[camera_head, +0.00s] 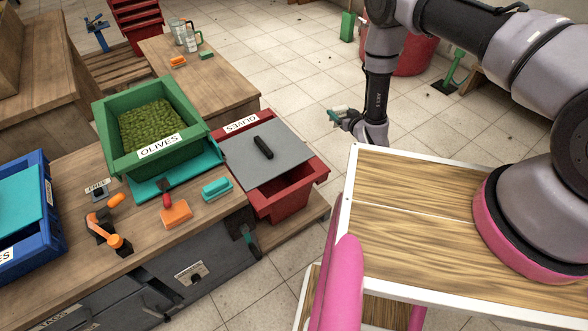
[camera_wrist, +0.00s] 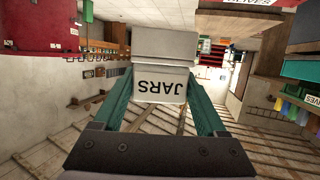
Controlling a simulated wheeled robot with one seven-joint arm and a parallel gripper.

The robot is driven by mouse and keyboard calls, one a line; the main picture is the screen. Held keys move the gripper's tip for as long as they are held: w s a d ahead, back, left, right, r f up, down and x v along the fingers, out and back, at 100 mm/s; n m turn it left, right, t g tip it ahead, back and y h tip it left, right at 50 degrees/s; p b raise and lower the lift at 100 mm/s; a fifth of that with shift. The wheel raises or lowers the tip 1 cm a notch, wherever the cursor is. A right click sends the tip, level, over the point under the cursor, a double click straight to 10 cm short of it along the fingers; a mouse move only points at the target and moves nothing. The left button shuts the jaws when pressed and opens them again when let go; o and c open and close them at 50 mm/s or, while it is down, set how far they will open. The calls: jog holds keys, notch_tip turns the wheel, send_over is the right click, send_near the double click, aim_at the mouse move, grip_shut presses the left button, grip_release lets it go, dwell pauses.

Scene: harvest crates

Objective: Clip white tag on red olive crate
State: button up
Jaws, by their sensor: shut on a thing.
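My gripper (camera_head: 337,115) is shut on a white tag, held in the air right of the red crate and apart from it. In the wrist view the teal fingers (camera_wrist: 160,78) grip the white tag (camera_wrist: 160,86), which reads JARS upside down. The red olive crate (camera_head: 318,172) stands low at the right end of the workbench. Its OLIVES label (camera_head: 240,122) is on the far rim, upside down. A grey lid (camera_head: 240,158) with a black handle covers part of its top, leaving the near right part open.
A green crate (camera_head: 197,112) of olives, also labelled OLIVES, stands on the workbench (camera_head: 140,250). A blue crate (camera_head: 52,228) is at far left. Orange and teal tools lie between. A wood-topped cart (camera_head: 400,200) stands at right. Tiled floor is clear between crate and gripper.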

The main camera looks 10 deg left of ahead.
jog(key=s+a+f+n+g+y, duration=0.2)
jog(key=s+a+f+y, duration=0.1)
jog(key=s+a+f, duration=1)
jog(key=s+f, duration=0.3)
jog(key=s, duration=0.1)
jog(key=shift+f+n, duration=0.25)
jog(key=shift+n, duration=0.15)
jog(key=shift+s, duration=0.1)
jog(key=shift+d+f, duration=0.1)
jog(key=shift+f, duration=2.55)
